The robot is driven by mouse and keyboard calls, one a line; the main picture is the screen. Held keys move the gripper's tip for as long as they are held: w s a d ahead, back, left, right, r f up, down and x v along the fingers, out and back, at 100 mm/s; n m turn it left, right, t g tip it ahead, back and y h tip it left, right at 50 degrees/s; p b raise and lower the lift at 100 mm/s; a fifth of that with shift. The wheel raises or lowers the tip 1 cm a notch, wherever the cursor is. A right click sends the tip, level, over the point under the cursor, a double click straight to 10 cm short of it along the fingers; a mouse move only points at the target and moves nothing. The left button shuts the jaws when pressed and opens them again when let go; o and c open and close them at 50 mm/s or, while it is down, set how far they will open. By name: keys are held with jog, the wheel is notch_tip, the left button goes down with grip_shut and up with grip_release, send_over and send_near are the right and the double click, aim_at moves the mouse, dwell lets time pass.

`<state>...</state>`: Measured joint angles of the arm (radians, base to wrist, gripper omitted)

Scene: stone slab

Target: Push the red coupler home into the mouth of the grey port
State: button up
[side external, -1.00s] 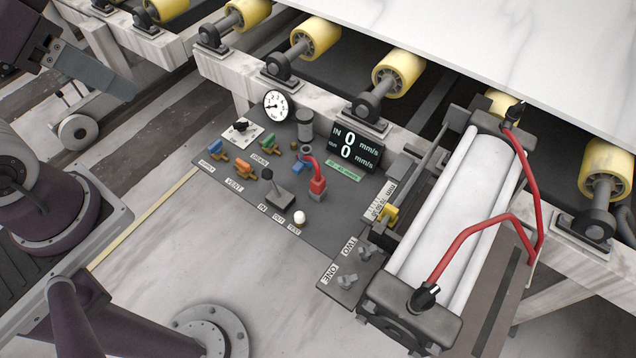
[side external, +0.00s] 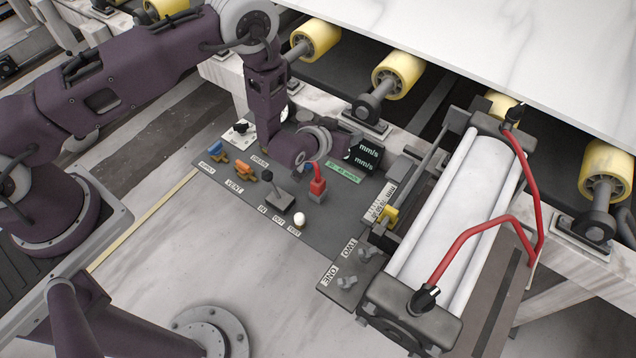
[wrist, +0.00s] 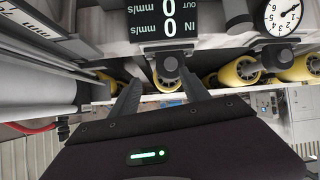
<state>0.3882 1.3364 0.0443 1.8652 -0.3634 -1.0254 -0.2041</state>
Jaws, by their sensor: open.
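The red coupler (side external: 317,187) stands on the control panel in the side view, with a red hose at its top. A small dark grey block, which looks like the grey port (side external: 316,198), shows right below it. I cannot tell how deep the coupler sits in it. My arm's wrist covers the panel just behind and left of the coupler, hiding part of the hose. My gripper (wrist: 160,78) shows in the wrist view with two dark fingers apart and nothing between them. Its fingers are hidden in the side view. The coupler and port do not show in the wrist view.
A black lever (side external: 273,184), a white knob (side external: 299,219) and orange (side external: 245,173) and blue (side external: 218,149) valve handles stand close by on the panel. The speed display (wrist: 166,20) and dial gauge (wrist: 284,17) show in the wrist view. A white cylinder (side external: 455,210) lies right.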

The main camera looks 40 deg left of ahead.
send_over(315, 186)
jog(key=w+d, duration=0.2)
jog(key=w, duration=0.3)
notch_tip(315, 186, down, 8)
jog(key=s+f, duration=0.2)
jog(key=s+a+f+m+t, duration=0.1)
jog(key=s+f, duration=0.1)
jog(key=s+a+f+t, duration=0.1)
jog(key=s+f, duration=0.1)
jog(key=shift+s+m, duration=0.25)
jog(key=shift+m, duration=0.15)
jog(key=shift+f, duration=0.25)
jog(key=x, duration=0.6)
jog(key=shift+w+a+f, duration=0.1)
jog(key=shift+w+f, duration=0.15)
jog(key=shift+w, duration=0.05)
grip_shut()
